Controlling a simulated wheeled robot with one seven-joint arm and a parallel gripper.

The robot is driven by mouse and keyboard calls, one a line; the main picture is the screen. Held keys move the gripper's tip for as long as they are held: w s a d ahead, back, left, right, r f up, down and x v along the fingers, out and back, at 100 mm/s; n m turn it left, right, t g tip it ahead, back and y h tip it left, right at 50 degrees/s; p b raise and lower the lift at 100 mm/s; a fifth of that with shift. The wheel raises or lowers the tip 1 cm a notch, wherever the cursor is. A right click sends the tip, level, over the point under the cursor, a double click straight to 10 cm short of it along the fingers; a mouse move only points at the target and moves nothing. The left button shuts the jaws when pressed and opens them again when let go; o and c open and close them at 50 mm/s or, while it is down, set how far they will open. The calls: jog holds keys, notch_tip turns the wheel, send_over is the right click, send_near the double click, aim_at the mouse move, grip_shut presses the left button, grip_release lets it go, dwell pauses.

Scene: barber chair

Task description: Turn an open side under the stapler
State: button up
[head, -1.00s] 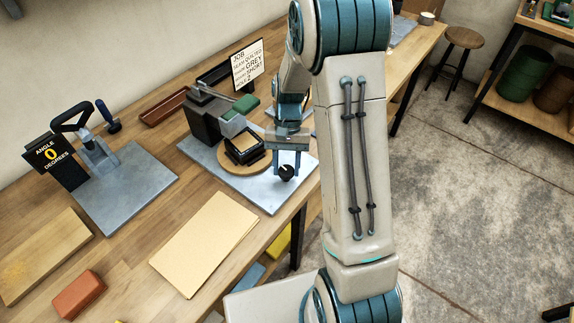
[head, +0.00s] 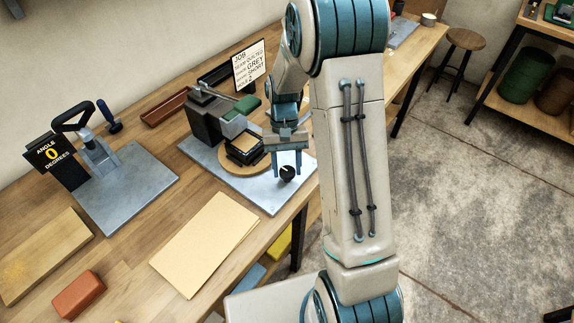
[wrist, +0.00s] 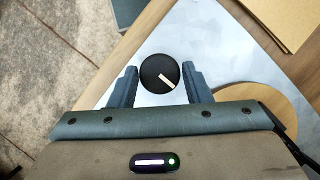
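The stapler (head: 205,117) is a dark machine with a grey arm and a green pad, on a pale metal plate (head: 268,197). A black square block with a tan top (head: 243,145) sits on a round wooden turntable (head: 257,170) below the stapler's arm. A black knob (head: 287,173) with a pale pointer line stands near the plate's corner, and it also shows in the wrist view (wrist: 159,73). My gripper (head: 287,163) is open over the knob. In the wrist view my gripper's fingers (wrist: 160,78) stand on either side of the knob, with gaps visible on both sides.
A job sign (head: 249,64) stands behind the stapler. A clamp stand with an "Angle 0 degrees" sign (head: 47,153) is at left. A tan sheet (head: 205,243), a red-brown block (head: 78,295) and a wooden board (head: 42,257) lie on the bench. The plate's right corner is near the bench edge.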

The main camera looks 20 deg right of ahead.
aim_at(287, 175)
jog(key=shift+o, duration=1.2)
notch_tip(287, 175, up, 4)
jog(key=shift+r+b, duration=0.1)
jog(key=shift+b, duration=0.35)
jog(key=s+d+r+b, duration=0.1)
jog(key=s+d+r, duration=0.5)
jog(key=d, duration=0.4)
jog(key=shift+r, duration=0.45)
jog(key=s+a+r+n+t, duration=0.1)
jog(key=s+a+r+t, duration=0.3)
jog(key=s+a+t, duration=0.3)
jog(key=s+a, duration=0.2)
jog(key=a, duration=0.1)
jog(key=shift+n+h, duration=0.3)
jog(key=shift+n, duration=0.1)
